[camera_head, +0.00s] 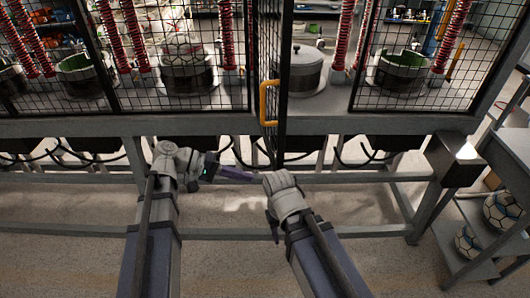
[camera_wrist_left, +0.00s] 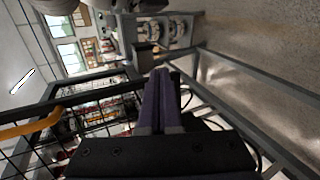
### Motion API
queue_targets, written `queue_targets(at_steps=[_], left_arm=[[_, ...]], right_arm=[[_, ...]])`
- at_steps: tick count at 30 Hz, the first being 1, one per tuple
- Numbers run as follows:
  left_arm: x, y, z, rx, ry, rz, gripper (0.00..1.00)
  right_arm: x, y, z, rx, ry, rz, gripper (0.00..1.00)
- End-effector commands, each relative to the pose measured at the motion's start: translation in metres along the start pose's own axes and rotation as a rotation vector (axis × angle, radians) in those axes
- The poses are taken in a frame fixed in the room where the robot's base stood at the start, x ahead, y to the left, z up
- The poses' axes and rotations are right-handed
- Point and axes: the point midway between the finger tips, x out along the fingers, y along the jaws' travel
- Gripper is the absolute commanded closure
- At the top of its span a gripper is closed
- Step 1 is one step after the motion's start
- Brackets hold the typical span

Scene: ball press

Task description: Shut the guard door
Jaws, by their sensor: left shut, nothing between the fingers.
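The guard door (camera_head: 284,60) is a black mesh panel seen nearly edge-on in the head view. It stands open, swung out towards me, beside an uncovered bay. Its yellow handle (camera_head: 264,103) is on the left face; a yellow bar, apparently this handle (camera_wrist_left: 32,127), shows at the left of the left wrist view. My left gripper (camera_head: 250,177) is below the handle and apart from it. Its purple fingers are together and empty, also in the left wrist view (camera_wrist_left: 160,75). My right wrist is just right of these fingers; its own fingers are hidden.
Fixed mesh panels (camera_head: 180,60) flank the open bay, which holds a grey round press (camera_head: 299,72). A grey frame beam (camera_head: 200,126) runs below. A shelf with footballs (camera_head: 502,212) stands at the right. Floor between the arms is clear.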

Motion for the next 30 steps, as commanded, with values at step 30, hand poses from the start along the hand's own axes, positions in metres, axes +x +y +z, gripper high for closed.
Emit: queue_targets(at_steps=[30], left_arm=[[-0.026,0.061,-0.049,0.027,0.138,0.425,1.00]], right_arm=[[0.027,-0.003,-0.002,0.000,0.000,0.000,0.50]])
